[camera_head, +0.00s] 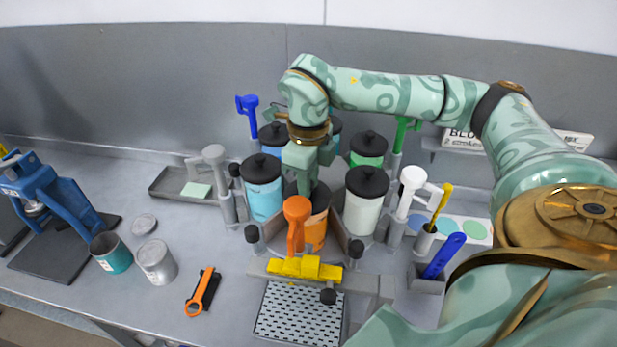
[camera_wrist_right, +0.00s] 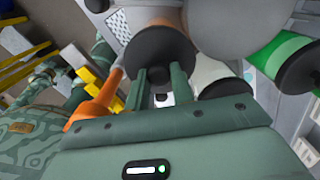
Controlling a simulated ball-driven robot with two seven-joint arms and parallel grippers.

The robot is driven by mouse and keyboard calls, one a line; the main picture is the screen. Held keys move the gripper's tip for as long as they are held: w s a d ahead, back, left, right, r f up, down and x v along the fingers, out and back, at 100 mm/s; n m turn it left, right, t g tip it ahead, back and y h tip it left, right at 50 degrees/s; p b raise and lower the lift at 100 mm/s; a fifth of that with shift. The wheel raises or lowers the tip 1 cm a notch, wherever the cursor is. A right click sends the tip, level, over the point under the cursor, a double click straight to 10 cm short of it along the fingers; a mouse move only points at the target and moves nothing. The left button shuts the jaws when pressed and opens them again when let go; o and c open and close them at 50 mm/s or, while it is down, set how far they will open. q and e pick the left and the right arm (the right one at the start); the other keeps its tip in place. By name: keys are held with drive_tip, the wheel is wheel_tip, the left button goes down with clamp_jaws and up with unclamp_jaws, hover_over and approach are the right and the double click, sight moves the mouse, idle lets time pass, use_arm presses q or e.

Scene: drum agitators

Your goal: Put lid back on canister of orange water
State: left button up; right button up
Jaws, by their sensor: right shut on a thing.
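The canister of orange water (camera_head: 316,232) stands in the front of the ring of canisters, partly hidden behind an orange tap handle (camera_head: 297,212). Its black lid (camera_head: 321,196) is at its top; it also shows in the wrist view (camera_wrist_right: 160,55) as a dark disc at the end of the canister. I cannot tell whether the lid is fully seated. My left gripper is not in view.
Canisters with black lids stand close around: blue (camera_head: 262,190), white (camera_head: 364,205) and green (camera_head: 368,150). Upright grey (camera_head: 215,158) and white (camera_head: 412,180) tap handles flank them. A yellow part (camera_head: 305,268) and drip grate (camera_head: 300,315) lie in front. Cans (camera_head: 157,262) stand at left.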

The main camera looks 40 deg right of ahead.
idle(0.7)
drive_tip(key=o, duration=1.5)
wheel_tip(320, 180, up, 7)
drive_tip(key=p, duration=0.7)
drive_tip(key=shift+p, duration=0.3)
clamp_jaws()
